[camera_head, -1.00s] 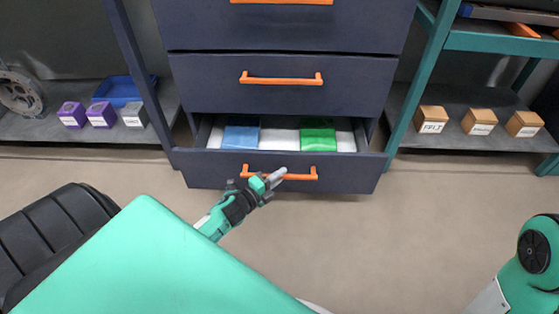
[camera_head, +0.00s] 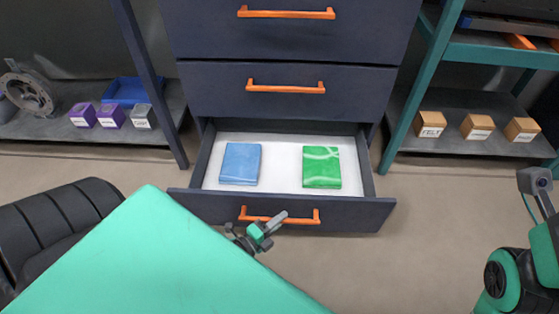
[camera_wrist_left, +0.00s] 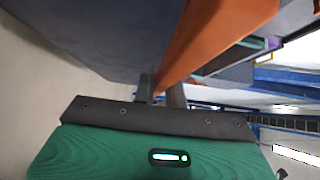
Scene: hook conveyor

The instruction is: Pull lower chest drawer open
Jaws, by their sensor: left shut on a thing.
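The lower chest drawer (camera_head: 345,215) stands well open, its white floor showing. A blue packet (camera_head: 240,164) and a green packet (camera_head: 321,167) lie flat in it, apart from each other. Its orange bar handle (camera_head: 300,219) runs across the dark front. My left gripper (camera_head: 268,227) is at the left half of this handle and shut on it. In the left wrist view the orange handle (camera_wrist_left: 205,45) passes between the gripper fingers (camera_wrist_left: 160,92). My right arm shows at the right edge, but its fingertips cannot be made out.
Two shut drawers with orange handles (camera_head: 286,87) are above. Left, a shelf holds purple boxes (camera_head: 111,115), a grey box (camera_head: 143,116) and a blue tray (camera_head: 125,91). Right, a teal rack holds brown boxes (camera_head: 477,127). The floor (camera_head: 420,230) right of the drawer is clear.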

